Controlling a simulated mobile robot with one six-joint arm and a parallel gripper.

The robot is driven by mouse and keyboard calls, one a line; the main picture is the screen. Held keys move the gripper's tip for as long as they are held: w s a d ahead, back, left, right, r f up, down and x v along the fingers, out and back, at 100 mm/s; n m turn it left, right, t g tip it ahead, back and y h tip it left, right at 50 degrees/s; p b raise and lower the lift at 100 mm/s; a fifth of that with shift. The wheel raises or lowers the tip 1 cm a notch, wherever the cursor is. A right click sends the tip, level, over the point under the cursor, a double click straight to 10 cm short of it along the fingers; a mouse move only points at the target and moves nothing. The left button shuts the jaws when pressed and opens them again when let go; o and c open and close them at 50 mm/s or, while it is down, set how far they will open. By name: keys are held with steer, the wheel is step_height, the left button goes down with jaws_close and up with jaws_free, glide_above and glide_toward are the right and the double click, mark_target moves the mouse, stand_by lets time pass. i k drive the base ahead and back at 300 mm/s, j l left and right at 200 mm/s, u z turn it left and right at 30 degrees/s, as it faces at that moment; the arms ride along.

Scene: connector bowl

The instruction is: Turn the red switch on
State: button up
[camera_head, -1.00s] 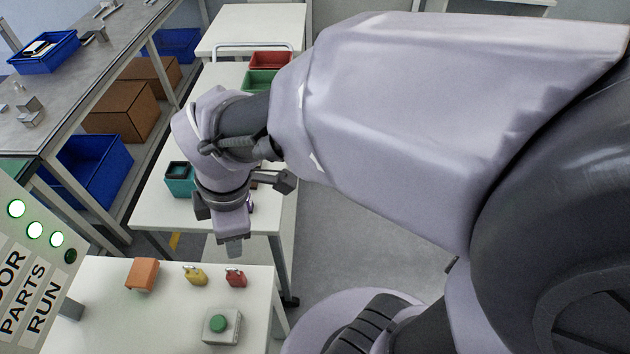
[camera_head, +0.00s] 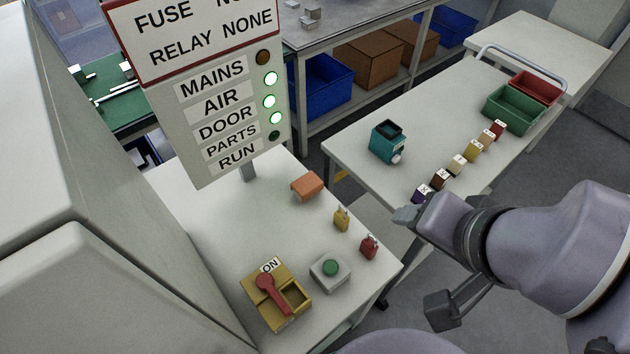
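The red switch (camera_head: 274,295) is a red lever on a yellow box (camera_head: 257,314) at the front of the near white table. A white ON label (camera_head: 271,265) is at the box's back edge. The lever's round end is near the label and its arm slants toward the lower right, away from it. My gripper (camera_head: 405,215) is to the upper right of the switch, well apart from it, over the gap beside the far table. Its fingertips are small and turned away, so I cannot tell whether they are open.
A sign panel (camera_head: 241,120) stands behind the switch: the MAINS lamp is unlit, AIR, DOOR and PARTS glow green, RUN is dark. A green button box (camera_head: 330,272), red padlock (camera_head: 369,247), yellow padlock (camera_head: 341,219) and orange block (camera_head: 307,186) stand nearby. A grey cabinet (camera_head: 90,200) is left.

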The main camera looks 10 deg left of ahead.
mark_target(265, 282)
steer(key=k+l+u, duration=0.1)
steer(key=u, duration=1.55)
steer(key=k+j, duration=0.05)
